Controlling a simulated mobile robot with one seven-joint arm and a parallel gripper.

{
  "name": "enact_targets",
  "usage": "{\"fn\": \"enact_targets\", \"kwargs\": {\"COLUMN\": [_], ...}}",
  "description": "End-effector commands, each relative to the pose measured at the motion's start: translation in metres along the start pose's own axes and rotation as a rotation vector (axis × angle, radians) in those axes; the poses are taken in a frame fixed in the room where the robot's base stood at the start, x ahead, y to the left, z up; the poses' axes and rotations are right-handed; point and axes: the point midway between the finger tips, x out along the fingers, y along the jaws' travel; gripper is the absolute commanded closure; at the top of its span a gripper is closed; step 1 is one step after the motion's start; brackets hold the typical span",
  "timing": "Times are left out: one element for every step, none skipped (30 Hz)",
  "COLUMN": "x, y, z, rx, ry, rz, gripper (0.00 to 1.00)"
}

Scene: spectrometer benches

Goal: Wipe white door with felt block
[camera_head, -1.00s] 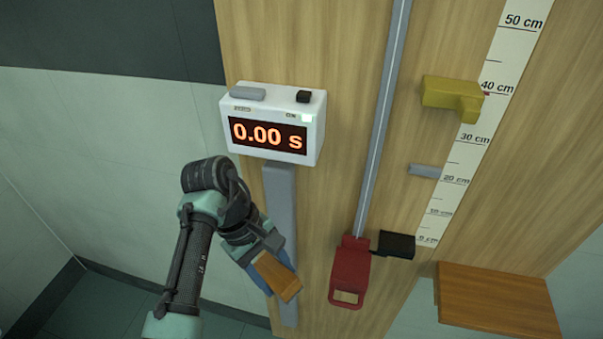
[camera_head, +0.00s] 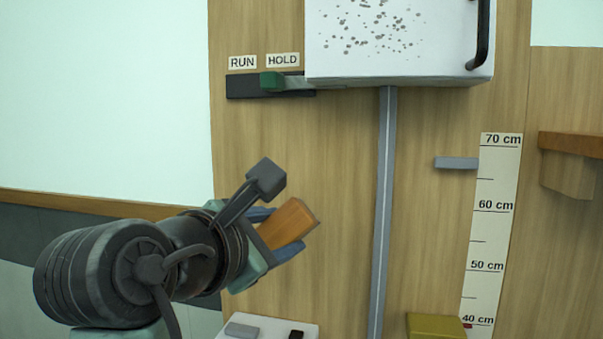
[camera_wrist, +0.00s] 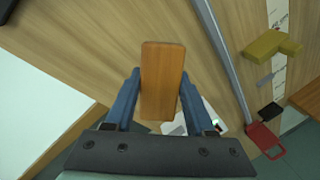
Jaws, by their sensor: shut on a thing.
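The white door (camera_head: 350,60) is at the top of the head view, cut off by the upper edge. Its face has many dark specks and a black handle (camera_head: 482,38) at its right. My gripper (camera_head: 284,228) is below and left of the door, apart from it. Its blue fingers are shut on an orange-brown wood-coloured block (camera_head: 290,222), apparently the felt block. In the wrist view the block (camera_wrist: 161,80) sits between the fingers and sticks out past them. A felt face cannot be made out.
A slider with a green knob (camera_head: 272,82) sits under RUN and HOLD labels, left of the door. A grey rail (camera_head: 383,200) runs down the panel from the door. A grey peg (camera_head: 456,162), a scale strip (camera_head: 492,230) and a yellow block (camera_head: 436,327) are at right.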

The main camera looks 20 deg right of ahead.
Motion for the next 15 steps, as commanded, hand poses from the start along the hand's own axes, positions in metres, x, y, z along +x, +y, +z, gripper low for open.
{"fn": "enact_targets", "kwargs": {"x": [-0.012, -0.018, -0.028, -0.035, -0.042, -0.051, -0.059, -0.065, -0.074, -0.081, -0.086, -0.093, -0.098, -0.102, -0.106], "y": [0.019, 0.029, 0.041, 0.048, 0.056, 0.066, 0.072, 0.078, 0.085, 0.089, 0.093, 0.098, 0.100, 0.102, 0.105], "z": [0.032, 0.047, 0.065, 0.079, 0.093, 0.110, 0.121, 0.133, 0.146, 0.155, 0.162, 0.172, 0.177, 0.182, 0.187], "rx": [0.007, 0.007, 0.007, 0.009, 0.011, 0.014, 0.017, 0.019, 0.022, 0.025, 0.026, 0.028, 0.031, 0.032, 0.033], "ry": [-0.020, -0.030, -0.043, -0.056, -0.068, -0.086, -0.100, -0.114, -0.132, -0.144, -0.156, -0.171, -0.181, -0.190, -0.199], "rz": [0.060, 0.094, 0.133, 0.159, 0.180, 0.206, 0.221, 0.235, 0.247, 0.256, 0.261, 0.266, 0.269, 0.270, 0.272], "gripper": [0.90, 0.90, 0.90, 0.90, 0.90, 0.90, 0.90, 0.90, 0.90, 0.90, 0.90, 0.90, 0.90, 0.90, 0.90]}}
